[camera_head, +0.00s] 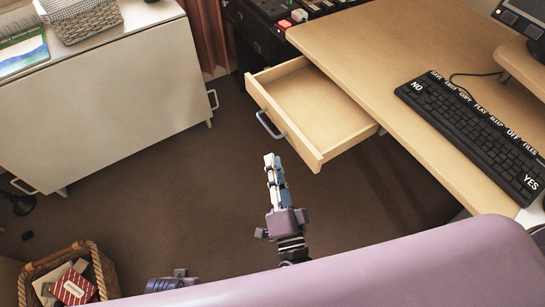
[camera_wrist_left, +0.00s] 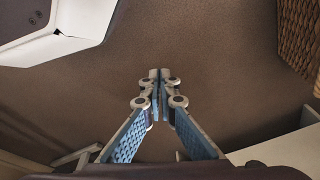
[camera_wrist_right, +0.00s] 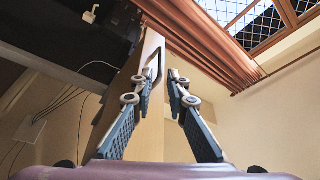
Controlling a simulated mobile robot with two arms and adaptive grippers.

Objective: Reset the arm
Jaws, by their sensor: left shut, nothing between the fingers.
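The right gripper (camera_head: 271,160) is in front of the pulled-out desk drawer, seen edge-on in the head view. In the right wrist view its fingers (camera_wrist_right: 163,76) are a little apart, with nothing held. The drawer (camera_head: 316,150) has a dark handle (camera_head: 268,127), apart from and beyond the fingertips in the head view. The left gripper (camera_wrist_left: 159,76) is shut and empty over the brown floor in its wrist view. Only part of the left arm shows at the bottom of the head view, its fingertips hidden there.
The desk (camera_head: 385,50) bears a black keyboard (camera_head: 470,135). A white cabinet (camera_head: 100,95) with a basket (camera_head: 80,18) stands at left. A wicker basket (camera_head: 108,277) with boxes is at the lower left. Brown floor (camera_head: 170,190) lies clear between.

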